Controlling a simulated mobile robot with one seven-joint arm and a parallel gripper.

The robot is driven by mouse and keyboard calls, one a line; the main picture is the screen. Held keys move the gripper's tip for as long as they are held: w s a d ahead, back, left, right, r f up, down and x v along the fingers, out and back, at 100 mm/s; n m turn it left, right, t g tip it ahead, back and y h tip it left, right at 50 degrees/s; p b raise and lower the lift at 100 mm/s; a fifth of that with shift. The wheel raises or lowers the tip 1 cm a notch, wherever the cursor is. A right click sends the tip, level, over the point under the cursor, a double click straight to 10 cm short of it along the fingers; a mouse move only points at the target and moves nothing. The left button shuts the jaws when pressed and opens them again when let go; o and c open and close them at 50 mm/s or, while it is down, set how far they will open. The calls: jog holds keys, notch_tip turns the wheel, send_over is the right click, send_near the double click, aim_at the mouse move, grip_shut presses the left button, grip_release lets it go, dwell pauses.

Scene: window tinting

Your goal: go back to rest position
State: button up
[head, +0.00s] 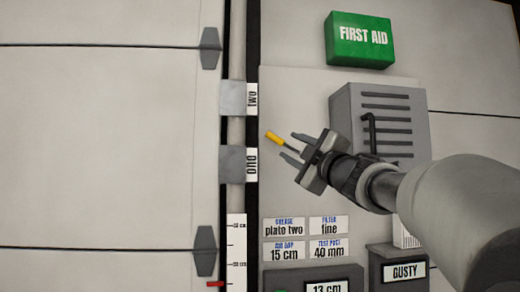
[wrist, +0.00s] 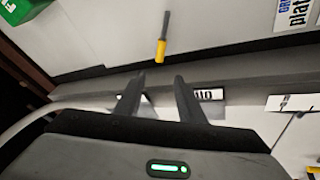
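A small tool with a yellow handle (head: 273,137) and a dark shaft shows by the fingertips. In the wrist view the same tool (wrist: 161,51) lies beyond the fingertips (wrist: 160,77), with a visible gap. I cannot tell what supports the tool. No rest position marker shows.
A green first aid box (head: 360,40) is on the wall above. A grey slotted box (head: 397,115) with a dark hex key stands behind my wrist. A box marked "DUSTY" (head: 398,272) is below my arm. The pale doors at left are clear.

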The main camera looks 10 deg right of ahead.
jog(key=shift+s+d+f, duration=0.1)
jog(key=shift+s, duration=0.2)
dwell(0.4)
jog(key=s+d+f+m+g+h+p, duration=0.3)
jog(key=s+f+m+h, duration=0.2)
jog(key=s+f+m, duration=0.15)
jog(key=s+d+f+m+g+h+p, duration=0.3)
jog(key=s+f+m+h, duration=0.15)
jog(key=f+m, duration=0.3)
jog(key=s+a+f+m+g+y+p, duration=0.1)
jog(key=s+a+f+g, duration=0.3)
jog(key=s+f, duration=0.7)
jog(key=s+a+f+m+g+y+p, duration=0.1)
jog(key=s+a+f+g, duration=0.3)
jog(key=s+f, duration=0.7)
jog(key=shift+s+m+g+y+p, duration=0.3)
jog(key=shift+s+g+y+p, duration=0.25)
jog(key=shift+g+p, duration=0.2)
jog(key=shift+w+a, duration=0.1)
jog(key=shift+c, duration=0.6)
